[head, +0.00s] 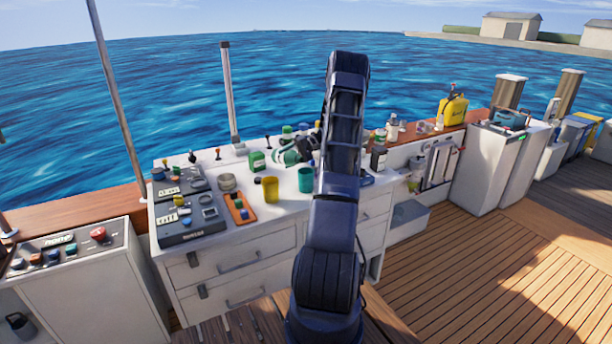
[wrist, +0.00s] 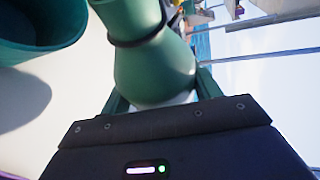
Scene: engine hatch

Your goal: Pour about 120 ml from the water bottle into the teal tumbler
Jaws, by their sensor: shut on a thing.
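The water bottle (head: 287,156) is green with a dark band. It is tilted close to lying flat, above the white counter behind the teal tumbler. My gripper (head: 308,149) is shut on it at its right end, partly hidden by my arm. In the wrist view the bottle (wrist: 150,55) fills the middle between my fingers. The teal tumbler (head: 306,179) stands upright on the counter, just in front of the bottle. Its side shows in the wrist view (wrist: 40,35) at top left, apart from the bottle. No water stream is visible, and the water level inside the tumbler is hidden.
A yellow cup (head: 270,189) stands left of the tumbler. An orange tray (head: 240,208) and a dark control panel (head: 187,212) lie farther left. A green box-like container (head: 257,160) is left of the bottle. My arm hides part of the counter's right side.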

